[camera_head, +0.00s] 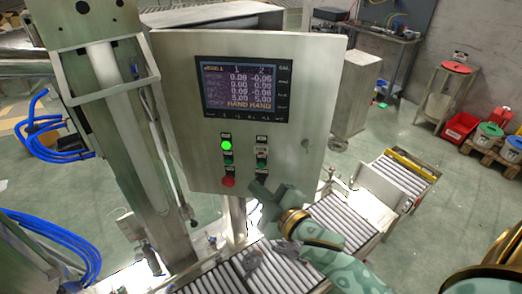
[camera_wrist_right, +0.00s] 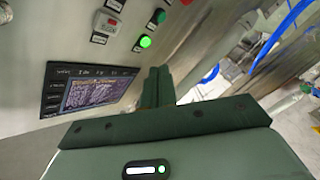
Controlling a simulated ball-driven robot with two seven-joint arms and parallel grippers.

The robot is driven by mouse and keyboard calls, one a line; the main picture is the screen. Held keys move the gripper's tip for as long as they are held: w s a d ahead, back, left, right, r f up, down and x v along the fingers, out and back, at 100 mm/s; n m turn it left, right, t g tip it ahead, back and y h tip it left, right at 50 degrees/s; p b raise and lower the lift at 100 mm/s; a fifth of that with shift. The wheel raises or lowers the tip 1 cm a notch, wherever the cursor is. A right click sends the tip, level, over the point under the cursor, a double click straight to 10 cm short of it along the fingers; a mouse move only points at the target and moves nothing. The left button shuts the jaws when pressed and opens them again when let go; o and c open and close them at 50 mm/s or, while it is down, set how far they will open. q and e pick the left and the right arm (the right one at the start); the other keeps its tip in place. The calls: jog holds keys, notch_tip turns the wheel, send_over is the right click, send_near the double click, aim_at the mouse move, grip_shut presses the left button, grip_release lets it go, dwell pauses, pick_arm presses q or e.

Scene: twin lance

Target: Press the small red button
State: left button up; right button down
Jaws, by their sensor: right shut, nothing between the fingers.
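The small red button (camera_head: 228,182) is at the bottom of the left button column on the steel control panel (camera_head: 310,110). A lit green button (camera_head: 226,145) and a darker green button (camera_head: 228,160) sit above it. My right gripper (camera_head: 257,190) is shut and empty, just right of the red button in the head view; I cannot tell whether it touches the panel. In the right wrist view its shut fingers (camera_wrist_right: 157,86) point toward the panel, near the lit green button (camera_wrist_right: 145,41). A red edge (camera_wrist_right: 186,2) shows at the top, probably the red button. My left gripper is not in view.
The panel's screen (camera_head: 238,87) is above the buttons. A selector switch (camera_head: 262,153) is to the right of the green buttons. A roller conveyor (camera_head: 340,222) runs below and behind my right arm. A steel column (camera_head: 115,130) stands left of the panel, with blue hoses (camera_head: 45,130) beyond.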

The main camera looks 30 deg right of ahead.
aim_at(261, 153)
jog(key=shift+w+d+b, duration=0.15)
jog(key=shift+w+d, duration=0.7)
jog(key=shift+w, duration=0.35)
jog(key=shift+w+d+b, duration=0.2)
jog(key=shift+w+d, duration=0.65)
jog(key=shift+w, duration=0.35)
jog(key=shift+w+d+b, duration=0.15)
jog(key=shift+w+d, duration=0.7)
jog(key=shift+w, duration=0.35)
jog(key=shift+w+d, duration=0.25)
jog(key=shift+w, duration=0.1)
jog(key=shift+w+d+p, duration=0.15)
jog(key=shift+w+p, duration=0.1)
jog(key=shift+p, duration=0.15)
jog(key=shift+s, duration=0.1)
jog(key=shift+s+a+p, duration=0.4)
jog(key=shift+s, duration=0.15)
